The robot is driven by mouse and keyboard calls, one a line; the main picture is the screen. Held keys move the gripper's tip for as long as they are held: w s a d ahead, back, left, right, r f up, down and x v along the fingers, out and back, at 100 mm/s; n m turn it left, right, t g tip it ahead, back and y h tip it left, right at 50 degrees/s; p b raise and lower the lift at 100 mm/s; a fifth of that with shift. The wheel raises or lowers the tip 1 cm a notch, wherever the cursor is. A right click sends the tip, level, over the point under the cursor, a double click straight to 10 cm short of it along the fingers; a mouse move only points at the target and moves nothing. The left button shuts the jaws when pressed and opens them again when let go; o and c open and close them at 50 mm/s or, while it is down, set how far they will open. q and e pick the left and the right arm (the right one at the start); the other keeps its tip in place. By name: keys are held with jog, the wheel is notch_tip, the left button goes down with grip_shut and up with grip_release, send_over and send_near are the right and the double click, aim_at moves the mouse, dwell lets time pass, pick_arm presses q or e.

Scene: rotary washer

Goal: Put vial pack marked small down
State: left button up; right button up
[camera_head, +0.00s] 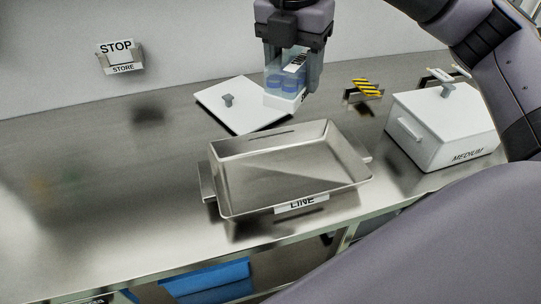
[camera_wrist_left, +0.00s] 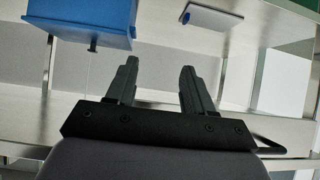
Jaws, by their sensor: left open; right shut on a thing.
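My right gripper (camera_head: 292,67) is in the head view at top centre, pointing down. It is shut on the vial pack (camera_head: 286,97), a white tray-like pack with blue-capped vials and a label, partly hidden by the fingers. The pack is in front of a white lid with a grey knob (camera_head: 228,108); whether it touches anything below is hard to tell. A metal tray marked LINE (camera_head: 290,170) stands nearer, below the gripper in the picture, and looks empty. My left gripper (camera_wrist_left: 158,85) shows only in the left wrist view, open with nothing between its fingers.
A white lidded box marked MEDIUM (camera_head: 442,128) stands at the right of the steel bench (camera_head: 130,190). A yellow-black striped piece (camera_head: 367,88) is behind. A STOP STORE sign (camera_head: 118,56) is on the wall. Blue bins (camera_head: 207,282) are under the bench. The bench's left is clear.

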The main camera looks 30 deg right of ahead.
jog(key=shift+w+f, duration=0.1)
jog(key=shift+w, duration=0.15)
notch_tip(320, 180, down, 14)
jog(key=b, duration=0.3)
jog(key=shift+s+f, duration=0.1)
jog(key=shift+f, duration=2.8)
jog(key=o, duration=1.1)
jog(key=shift+f, duration=0.1)
jog(key=shift+b, duration=0.3)
notch_tip(320, 180, up, 12)
jog(key=a+p, duration=0.1)
jog(key=shift+s+a, duration=0.15)
jog(key=shift+s, duration=0.15)
